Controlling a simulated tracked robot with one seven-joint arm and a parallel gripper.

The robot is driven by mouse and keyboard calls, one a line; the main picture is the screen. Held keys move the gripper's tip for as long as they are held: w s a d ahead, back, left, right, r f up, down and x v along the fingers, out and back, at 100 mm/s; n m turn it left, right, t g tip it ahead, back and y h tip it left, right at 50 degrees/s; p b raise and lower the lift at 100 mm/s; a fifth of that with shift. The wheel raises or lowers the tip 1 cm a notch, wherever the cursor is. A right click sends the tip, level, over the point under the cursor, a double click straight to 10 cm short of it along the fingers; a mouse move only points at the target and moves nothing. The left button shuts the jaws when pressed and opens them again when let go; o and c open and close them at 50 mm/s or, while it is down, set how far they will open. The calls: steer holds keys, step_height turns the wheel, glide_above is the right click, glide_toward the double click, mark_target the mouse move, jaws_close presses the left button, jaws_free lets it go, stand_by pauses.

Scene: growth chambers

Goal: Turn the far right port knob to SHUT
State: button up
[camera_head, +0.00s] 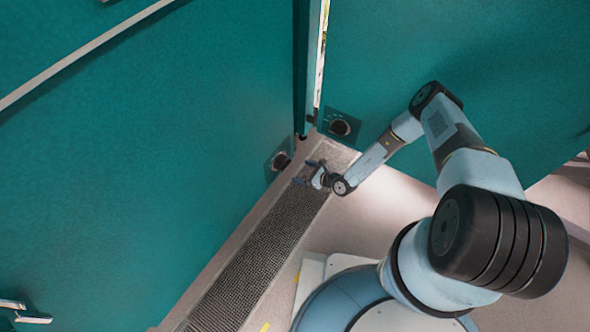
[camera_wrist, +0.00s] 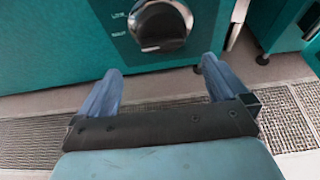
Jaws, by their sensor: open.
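A round black port knob (camera_wrist: 162,24) with a grey rim sits on a dark plate low on a teal chamber front. Two words are printed left of it; the lower seems to read SHUT. I cannot tell its setting surely. In the head view this seems to be the knob (camera_head: 280,161) on the left chamber. Another knob (camera_head: 340,127) is on the right chamber near the corner. My gripper (camera_wrist: 162,66) is open and empty, its blue fingers pointing at the nearer knob, apart from it. In the head view my gripper (camera_head: 302,174) is low over the floor grating.
A metal floor grating (camera_head: 255,254) runs along the foot of the left chamber (camera_head: 190,130). The right chamber (camera_head: 470,60) meets it near a narrow bright gap (camera_head: 319,60). Part of another dark plate (camera_wrist: 308,20) shows at the wrist view's right.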

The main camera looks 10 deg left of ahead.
steer(key=shift+v, duration=1.45)
steer(key=shift+w, duration=0.1)
